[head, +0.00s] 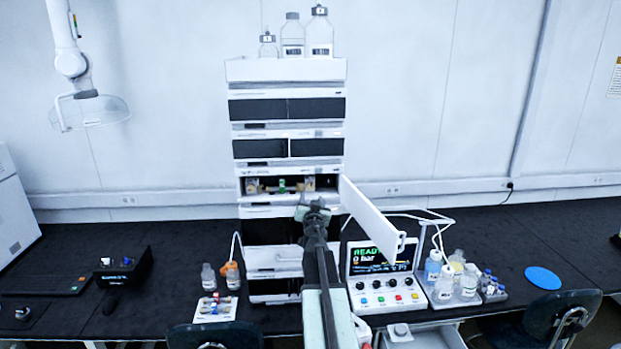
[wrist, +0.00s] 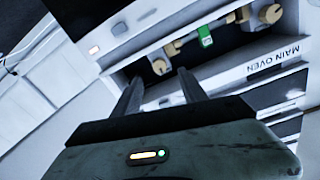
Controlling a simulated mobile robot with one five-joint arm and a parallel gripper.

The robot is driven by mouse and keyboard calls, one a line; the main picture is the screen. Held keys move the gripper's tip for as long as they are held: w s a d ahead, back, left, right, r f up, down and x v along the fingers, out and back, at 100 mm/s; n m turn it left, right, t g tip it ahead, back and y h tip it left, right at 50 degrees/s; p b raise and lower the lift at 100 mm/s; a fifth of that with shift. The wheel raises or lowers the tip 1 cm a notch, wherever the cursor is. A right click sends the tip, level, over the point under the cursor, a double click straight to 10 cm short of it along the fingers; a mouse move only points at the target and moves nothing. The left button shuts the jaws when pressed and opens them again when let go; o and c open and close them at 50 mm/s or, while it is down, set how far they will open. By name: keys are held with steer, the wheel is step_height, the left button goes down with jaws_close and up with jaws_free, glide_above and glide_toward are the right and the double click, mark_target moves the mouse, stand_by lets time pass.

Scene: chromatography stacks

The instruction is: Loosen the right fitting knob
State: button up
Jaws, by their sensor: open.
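The right fitting knob (head: 310,183) is a tan knob in the open compartment of the instrument stack, partly visible just above my gripper (head: 313,207). A green part (wrist: 205,36) sits between the knobs. My gripper (wrist: 158,82) is open, its fingers spread and empty, in front of the compartment. I cannot tell how far the fingertips are from the knobs.
The compartment's white door (head: 372,220) swings out to the right, close beside my gripper. A control box reading READY, 0 bar (head: 380,275) stands right of the stack, with several bottles (head: 455,278) beyond. Small vials (head: 220,275) stand to the left.

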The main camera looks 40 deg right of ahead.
mark_target(311, 187)
steer(key=shift+t+y, duration=0.3)
steer(key=x, duration=0.8)
steer(key=shift+s+d+r, duration=0.1)
steer(key=shift+d+r, duration=0.1)
steer(key=shift+d, duration=0.25)
steer(key=shift+a, duration=0.1)
jaws_close()
